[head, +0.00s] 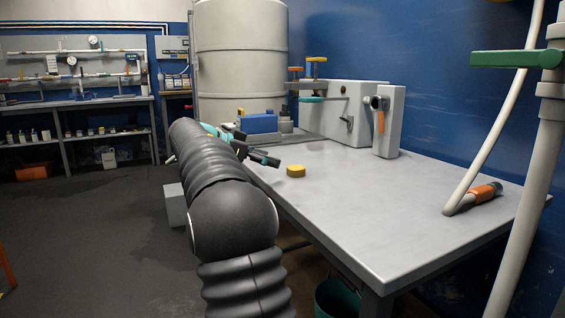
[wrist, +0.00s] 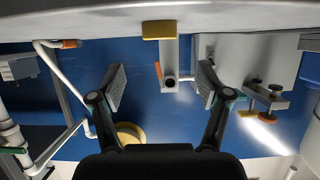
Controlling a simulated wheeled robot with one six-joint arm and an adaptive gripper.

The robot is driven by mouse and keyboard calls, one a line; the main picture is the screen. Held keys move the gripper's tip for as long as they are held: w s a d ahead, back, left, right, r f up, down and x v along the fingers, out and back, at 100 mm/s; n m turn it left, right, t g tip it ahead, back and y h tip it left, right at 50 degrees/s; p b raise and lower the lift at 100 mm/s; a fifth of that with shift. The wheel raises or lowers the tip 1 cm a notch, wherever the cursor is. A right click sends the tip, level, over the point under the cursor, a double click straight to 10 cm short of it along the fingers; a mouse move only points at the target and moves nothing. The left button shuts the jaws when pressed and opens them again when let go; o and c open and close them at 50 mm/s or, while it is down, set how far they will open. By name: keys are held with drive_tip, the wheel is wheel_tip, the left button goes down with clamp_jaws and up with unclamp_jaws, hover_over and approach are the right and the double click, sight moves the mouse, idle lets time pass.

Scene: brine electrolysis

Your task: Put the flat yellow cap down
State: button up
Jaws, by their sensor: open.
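The flat yellow cap (head: 296,171) sits on the grey tabletop (head: 350,200), near its left edge in the head view. It also shows in the wrist view (wrist: 158,29), at the top centre, against the table surface, which appears upside down there. My gripper (head: 270,160) is beyond my black arm in the head view, to the left of the cap and apart from it. In the wrist view my gripper (wrist: 161,80) has its two fingers spread wide with nothing between them. The cap lies beyond the fingertips.
A grey box unit with a valve (head: 345,112) and a smaller grey block with an orange handle (head: 389,122) stand at the back of the table. A blue box (head: 258,123) is at the far left. A hose end with an orange band (head: 484,192) lies right. The middle tabletop is clear.

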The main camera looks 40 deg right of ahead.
drive_tip(key=v, duration=0.3)
drive_tip(key=shift+a+r, duration=0.1)
drive_tip(key=shift+a, duration=0.05)
drive_tip(key=shift+a, duration=0.1)
drive_tip(key=s+a+f+n+t+y, duration=0.3)
drive_tip(key=s+a+f+n+y, duration=0.1)
drive_tip(key=s+a+f+n, duration=0.3)
drive_tip(key=s+a+f+n+t+y, duration=0.3)
drive_tip(key=s+a+f+n, duration=0.4)
drive_tip(key=s+a, duration=0.4)
drive_tip(key=s+a+f+n+t+y, duration=0.3)
drive_tip(key=s+a+f+n+y, duration=0.3)
drive_tip(key=a, duration=1)
drive_tip(key=s+f+n, duration=0.1)
drive_tip(key=s, duration=0.2)
drive_tip(key=shift+s+a+f+n+t, duration=0.2)
drive_tip(key=shift+f+n+t, duration=0.1)
drive_tip(key=shift+f+t, duration=0.1)
